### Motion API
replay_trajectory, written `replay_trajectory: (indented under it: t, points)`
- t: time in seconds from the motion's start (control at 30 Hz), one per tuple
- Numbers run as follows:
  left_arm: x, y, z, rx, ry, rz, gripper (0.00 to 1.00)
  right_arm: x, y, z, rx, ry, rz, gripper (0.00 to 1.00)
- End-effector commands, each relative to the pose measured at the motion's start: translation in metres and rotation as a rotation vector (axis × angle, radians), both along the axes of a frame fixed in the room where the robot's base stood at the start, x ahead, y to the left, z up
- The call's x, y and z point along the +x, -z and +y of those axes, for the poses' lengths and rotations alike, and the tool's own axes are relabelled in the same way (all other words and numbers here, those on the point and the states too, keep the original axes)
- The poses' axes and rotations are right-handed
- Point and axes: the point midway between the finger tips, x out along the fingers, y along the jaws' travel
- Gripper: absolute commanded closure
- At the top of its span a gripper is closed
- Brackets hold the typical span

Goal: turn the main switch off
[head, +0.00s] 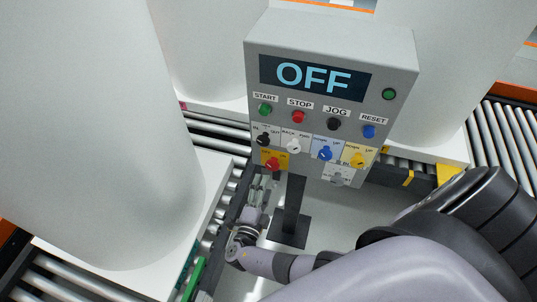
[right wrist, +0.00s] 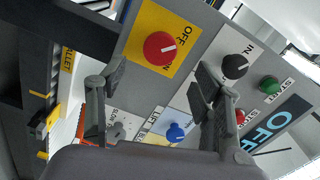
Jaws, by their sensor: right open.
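The main switch is a red rotary knob (head: 271,163) on a yellow plate, low on the left of the grey control panel (head: 400,60). In the right wrist view the red knob (right wrist: 159,48) shows a white pointer mark, with the word OFF beside it on the yellow plate (right wrist: 143,22). I cannot tell its exact setting. The panel's display (head: 313,77) reads OFF. My right gripper (head: 264,184) is just below the knob in the head view. In the right wrist view its open fingers (right wrist: 160,72) are apart and empty, with the knob beyond them. My left gripper is not in view.
A black selector (right wrist: 235,66) sits close beside the red knob. Other coloured buttons and knobs, such as the blue knob (head: 324,153), crowd the panel. Large white tanks (head: 105,130) stand around it. Roller conveyors (head: 490,130) run on both sides.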

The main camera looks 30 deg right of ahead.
Motion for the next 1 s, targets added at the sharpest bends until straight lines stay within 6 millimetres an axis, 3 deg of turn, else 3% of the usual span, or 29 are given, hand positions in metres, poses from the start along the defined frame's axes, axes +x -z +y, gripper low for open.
replay_trajectory:
  t: [0.1, 0.3, 0.87, 1.0]
  points:
    - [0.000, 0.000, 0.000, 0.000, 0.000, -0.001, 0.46, -0.014, 0.000, 0.016, 0.000, -0.002, 0.002, 0.39]
    - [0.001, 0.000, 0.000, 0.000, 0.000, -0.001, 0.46, -0.024, 0.000, 0.028, -0.001, 0.000, 0.000, 0.39]
    - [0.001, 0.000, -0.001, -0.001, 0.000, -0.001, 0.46, -0.025, 0.000, 0.029, 0.000, 0.000, 0.000, 0.39]
    - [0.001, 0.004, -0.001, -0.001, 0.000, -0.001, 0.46, -0.033, 0.023, 0.022, 0.086, 0.015, -0.004, 0.39]
